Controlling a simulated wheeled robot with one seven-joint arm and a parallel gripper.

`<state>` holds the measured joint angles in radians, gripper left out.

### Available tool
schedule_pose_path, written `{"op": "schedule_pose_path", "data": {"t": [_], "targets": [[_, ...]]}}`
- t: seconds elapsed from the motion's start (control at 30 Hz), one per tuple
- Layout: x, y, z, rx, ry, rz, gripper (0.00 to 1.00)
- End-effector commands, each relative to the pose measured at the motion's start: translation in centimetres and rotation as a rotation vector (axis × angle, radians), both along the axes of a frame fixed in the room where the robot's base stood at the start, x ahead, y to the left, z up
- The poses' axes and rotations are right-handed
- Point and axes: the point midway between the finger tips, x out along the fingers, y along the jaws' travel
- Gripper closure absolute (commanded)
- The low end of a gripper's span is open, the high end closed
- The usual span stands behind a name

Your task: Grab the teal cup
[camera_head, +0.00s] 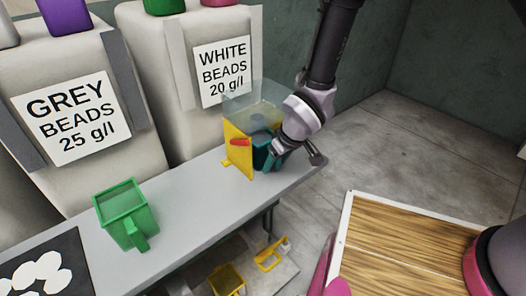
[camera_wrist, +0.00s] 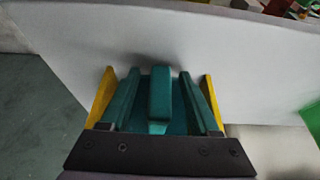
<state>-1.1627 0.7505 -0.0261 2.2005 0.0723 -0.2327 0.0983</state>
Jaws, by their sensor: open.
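The teal cup (camera_head: 262,149) sits at the right end of the grey bench, beside and partly behind a yellow panel. My gripper (camera_head: 286,156) is right at it, reaching down from the upper right and hiding part of it. In the wrist view the teal cup's upright handle (camera_wrist: 160,94) stands in the middle, between the two sides of my open gripper. I cannot tell whether either finger touches it. Yellow walls (camera_wrist: 101,98) flank the teal parts on both sides.
The yellow press (camera_head: 238,152) has a red piece and a clear top. A green cup (camera_head: 125,213) stands farther left on the bench (camera_head: 185,193). Bead sacks rise behind. Yellow items (camera_head: 228,280) lie below, and a wood-topped surface (camera_head: 400,250) is at lower right.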

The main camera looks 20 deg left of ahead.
Motion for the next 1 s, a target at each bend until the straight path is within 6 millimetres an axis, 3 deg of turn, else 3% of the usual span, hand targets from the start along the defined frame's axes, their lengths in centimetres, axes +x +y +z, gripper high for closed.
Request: {"op": "schedule_pose_path", "data": {"t": [0.17, 0.2, 0.3, 0.37, 0.73, 1.0], "targets": [[0.0, 0.0, 0.0, 0.0, 0.0, 0.0, 0.38], [0.0, 0.0, 0.0, 0.0, 0.0, 0.0, 0.41], [0.0, 0.0, 0.0, 0.0, 0.0, 0.0, 0.8], [0.0, 0.0, 0.0, 0.0, 0.0, 0.0, 1.0], [0.1, 0.0, 0.1, 0.001, 0.0, 0.0, 1.0], [0.9, 0.3, 1.5, 0.002, -0.001, -0.002, 1.0]]}}
